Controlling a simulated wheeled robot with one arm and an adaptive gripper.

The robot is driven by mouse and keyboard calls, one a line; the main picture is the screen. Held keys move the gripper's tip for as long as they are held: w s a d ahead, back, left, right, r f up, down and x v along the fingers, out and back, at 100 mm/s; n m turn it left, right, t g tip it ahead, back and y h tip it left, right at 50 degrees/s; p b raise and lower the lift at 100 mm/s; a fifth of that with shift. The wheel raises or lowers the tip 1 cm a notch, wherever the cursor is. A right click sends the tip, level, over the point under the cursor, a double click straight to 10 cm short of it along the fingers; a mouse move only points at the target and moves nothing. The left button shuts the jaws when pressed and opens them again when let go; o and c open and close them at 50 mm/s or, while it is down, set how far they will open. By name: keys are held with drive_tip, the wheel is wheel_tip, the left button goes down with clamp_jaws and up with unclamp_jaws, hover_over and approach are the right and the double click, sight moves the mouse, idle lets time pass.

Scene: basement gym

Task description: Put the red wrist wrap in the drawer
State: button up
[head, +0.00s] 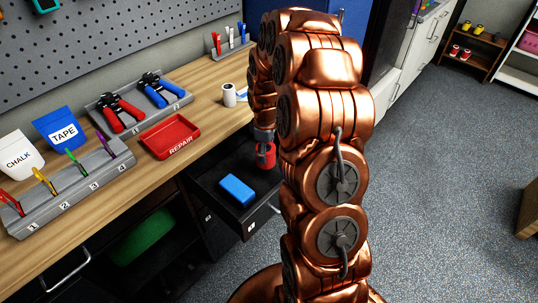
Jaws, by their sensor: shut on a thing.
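The red wrist wrap (266,157) is a small red roll, partly hidden by my copper arm. My gripper (264,141) points down and is shut on the wrap from above. The wrap appears over the open drawer (213,195), towards its right side. I cannot tell how far it is above the drawer floor. The drawer is dark and is pulled out from under the wooden workbench. A blue block-shaped item (237,190) lies inside it, left of and nearer than the wrap. My arm covers the right part of the drawer.
On the bench (95,215) stand a red repair tray (170,136), a white roll (229,95), red grips (121,112) and blue grips (160,90) on a rack, chalk (20,156) and tape (60,132) containers. A green item (142,240) lies below. Open floor (430,190) is at right.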

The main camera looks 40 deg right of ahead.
drive_tip(key=shift+f+p, duration=0.65)
drive_tip(key=shift+f, duration=1.5)
drive_tip(key=o, duration=1.4)
drive_tip(key=shift+d, duration=0.1)
drive_tip(key=shift+r, duration=0.15)
